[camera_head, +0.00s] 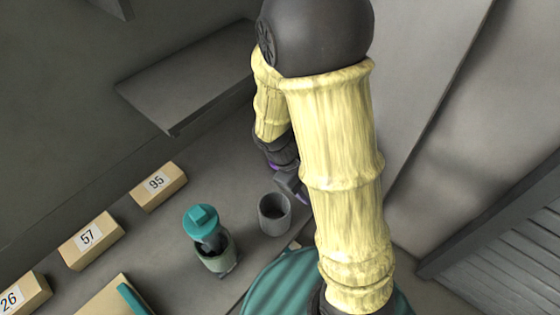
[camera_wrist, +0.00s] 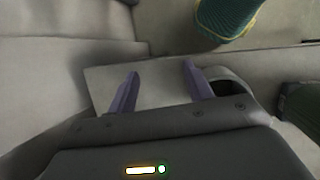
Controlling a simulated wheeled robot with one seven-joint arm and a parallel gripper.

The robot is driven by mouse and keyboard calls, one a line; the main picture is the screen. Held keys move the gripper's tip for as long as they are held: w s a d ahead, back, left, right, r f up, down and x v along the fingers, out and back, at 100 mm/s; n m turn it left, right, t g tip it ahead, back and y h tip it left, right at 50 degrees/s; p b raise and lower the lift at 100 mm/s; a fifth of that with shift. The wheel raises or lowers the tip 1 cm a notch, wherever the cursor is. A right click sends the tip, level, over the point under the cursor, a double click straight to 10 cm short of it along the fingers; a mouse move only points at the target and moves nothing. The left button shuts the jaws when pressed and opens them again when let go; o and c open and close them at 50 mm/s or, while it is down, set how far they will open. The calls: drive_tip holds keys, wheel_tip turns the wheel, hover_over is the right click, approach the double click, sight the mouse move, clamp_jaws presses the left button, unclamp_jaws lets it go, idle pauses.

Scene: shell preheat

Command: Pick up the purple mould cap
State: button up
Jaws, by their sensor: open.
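I cannot make out the purple mould cap for certain in either view. In the head view my gripper (camera_head: 289,182) is mostly hidden behind my yellow arm. A small purple patch shows beside it, which may be one of its fingers. In the wrist view my gripper (camera_wrist: 158,70) is open, its two purple fingers apart, with only a pale flat surface seen between them and nothing held. In the head view an open grey cup (camera_head: 274,214) stands on the worktop just below the gripper.
A grey mould with a teal cap (camera_head: 201,218) stands left of the cup. Numbered blocks 95 (camera_head: 158,187), 57 (camera_head: 91,240) and 26 (camera_head: 18,297) line the back edge. A raised grey panel (camera_head: 188,82) stands behind. A teal piece (camera_head: 134,299) lies at lower left.

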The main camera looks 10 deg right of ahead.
wheel_tip(320, 180, down, 3)
drive_tip(key=w+d+n+h, duration=0.1)
drive_tip(key=w+n+h, duration=0.2)
drive_tip(key=n+h, duration=0.1)
drive_tip(key=n+t+h+b, duration=0.2)
drive_tip(key=n+t+h, duration=0.3)
drive_tip(key=n+t, duration=0.85)
hover_over(273, 165)
drive_tip(key=v, duration=0.2)
drive_tip(key=shift+s+a+f+n, duration=0.15)
drive_tip(key=shift+f+n, duration=0.2)
drive_tip(key=shift+f, duration=0.35)
drive_tip(key=shift+f, duration=0.15)
wheel_tip(273, 165, down, 7)
drive_tip(key=shift+f+p, duration=0.15)
drive_tip(key=shift+p, duration=0.6)
drive_tip(key=shift+w+d+f+p, duration=0.15)
drive_tip(key=shift+w+d+p, duration=0.05)
drive_tip(key=shift+w+d, duration=0.3)
drive_tip(key=shift+w+d+f+p, duration=0.2)
drive_tip(key=shift+w+d, duration=0.2)
drive_tip(key=shift+d, duration=0.2)
drive_tip(key=shift+a+r, duration=0.1)
drive_tip(key=shift+s, duration=0.1)
